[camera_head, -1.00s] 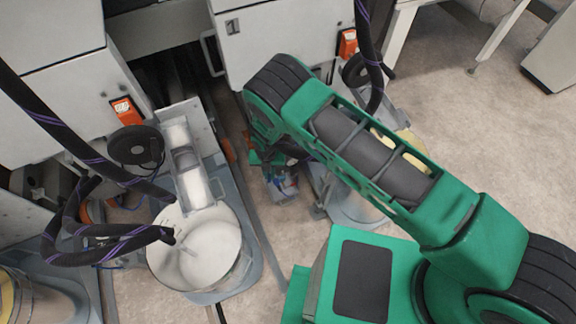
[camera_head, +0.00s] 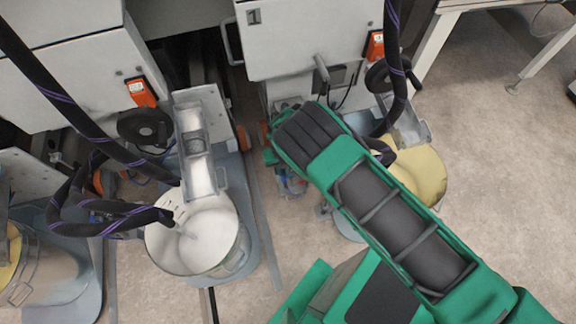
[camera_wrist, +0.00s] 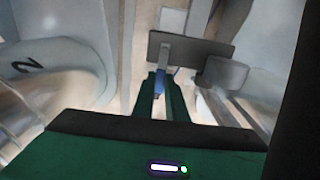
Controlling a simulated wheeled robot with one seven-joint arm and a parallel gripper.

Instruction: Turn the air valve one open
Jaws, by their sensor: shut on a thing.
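In the wrist view my gripper (camera_wrist: 160,82) is shut on a small blue piece (camera_wrist: 159,87), taken to be the handle of the air valve. The blue piece stands between the two green fingers, below a dark grey plate (camera_wrist: 192,49). The valve body and the angle of the handle are not clear in this blurred view. In the head view my green arm covers most of the gripper and valve. Small red and blue fittings (camera_head: 291,184) show just left of the arm.
Grey machine cabinets (camera_head: 305,35) stand behind. Dark hoses (camera_head: 398,50) hang close to the arm.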

